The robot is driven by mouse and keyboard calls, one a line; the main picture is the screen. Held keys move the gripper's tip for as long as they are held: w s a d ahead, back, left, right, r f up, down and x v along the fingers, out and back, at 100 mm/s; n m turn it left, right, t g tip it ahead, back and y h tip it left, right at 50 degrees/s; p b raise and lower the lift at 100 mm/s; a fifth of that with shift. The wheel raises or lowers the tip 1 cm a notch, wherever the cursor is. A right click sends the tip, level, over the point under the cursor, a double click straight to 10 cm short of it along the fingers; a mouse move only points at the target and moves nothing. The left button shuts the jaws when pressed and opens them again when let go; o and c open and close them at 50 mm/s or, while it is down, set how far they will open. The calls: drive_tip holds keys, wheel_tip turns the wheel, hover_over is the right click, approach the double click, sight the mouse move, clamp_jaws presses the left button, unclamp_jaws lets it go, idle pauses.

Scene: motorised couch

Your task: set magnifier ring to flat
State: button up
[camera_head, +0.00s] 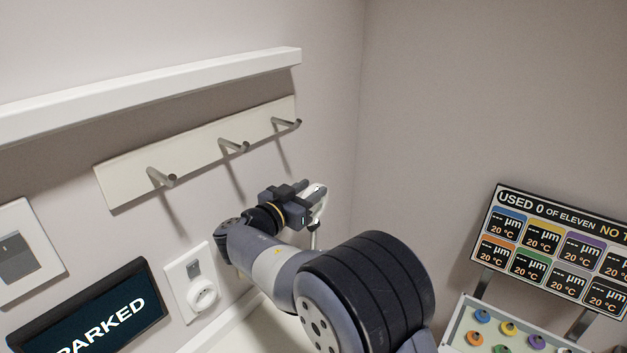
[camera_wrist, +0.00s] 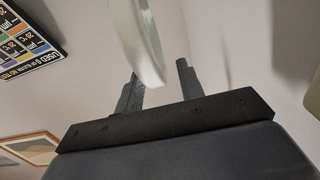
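The magnifier ring (camera_head: 319,205) is white and shows in the head view just right of my gripper (camera_head: 305,192), partly hidden by it. Its white stem runs down below it, behind my arm. In the wrist view, part of the white ring (camera_wrist: 138,40) comes down from the top edge between the two dark fingers of my gripper (camera_wrist: 160,85). The fingers stand apart, with a visible gap between the ring and the right finger. The gripper looks open around the ring's rim. The ring's far side is out of the wrist view.
A rail with several hooks (camera_head: 205,153) and a white shelf (camera_head: 150,92) are on the wall above my arm. A "PARKED" screen (camera_head: 100,312) and a wall socket (camera_head: 190,282) are at lower left. A display board (camera_head: 555,248) stands at right above a tray of coloured knobs (camera_head: 468,309).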

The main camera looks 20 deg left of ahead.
drive_tip(key=shift+x, duration=0.9)
drive_tip(key=shift+c, duration=0.2)
clamp_jaws()
